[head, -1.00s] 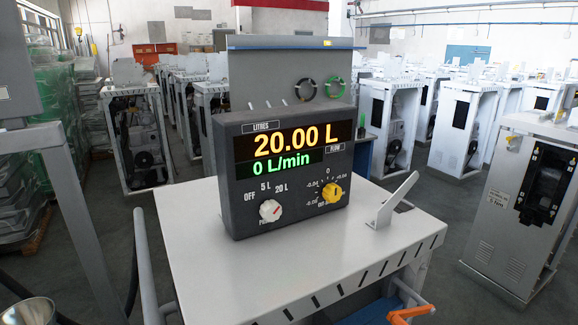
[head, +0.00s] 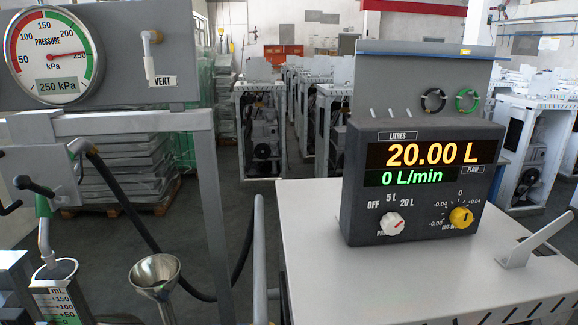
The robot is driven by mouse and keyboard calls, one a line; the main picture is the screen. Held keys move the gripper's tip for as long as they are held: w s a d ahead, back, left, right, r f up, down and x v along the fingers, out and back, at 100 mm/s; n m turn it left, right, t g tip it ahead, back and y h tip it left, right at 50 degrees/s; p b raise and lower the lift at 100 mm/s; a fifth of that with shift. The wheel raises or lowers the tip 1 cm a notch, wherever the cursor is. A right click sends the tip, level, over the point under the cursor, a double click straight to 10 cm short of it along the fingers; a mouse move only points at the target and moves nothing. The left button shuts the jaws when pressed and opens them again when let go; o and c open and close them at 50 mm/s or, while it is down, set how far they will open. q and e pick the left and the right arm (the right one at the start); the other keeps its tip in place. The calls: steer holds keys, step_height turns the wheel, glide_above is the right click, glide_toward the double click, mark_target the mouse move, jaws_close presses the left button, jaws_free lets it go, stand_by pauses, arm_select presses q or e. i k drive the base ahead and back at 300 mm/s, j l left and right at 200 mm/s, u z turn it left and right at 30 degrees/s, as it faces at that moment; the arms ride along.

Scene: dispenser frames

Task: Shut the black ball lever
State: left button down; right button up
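At the left edge, a short black handle (head: 34,187) sticks out near the grey pipework, and another dark handle (head: 10,208) is partly cut off by the frame. I cannot tell whether either is the black ball lever, nor whether it is open or shut. A grey pipe with a green part (head: 44,208) runs down beside them to a clear measuring cylinder (head: 62,290). Neither of my grippers is in view.
A pressure gauge (head: 55,57) reads 250 kPa beside a white VENT lever (head: 150,60). A metal funnel (head: 155,272) and black hose (head: 140,232) are below. A dispenser display (head: 424,180) reads 20.00 L and 0 L/min on a white cabinet (head: 400,282).

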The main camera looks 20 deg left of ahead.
mark_target(20, 182)
steer(key=u, duration=2.05)
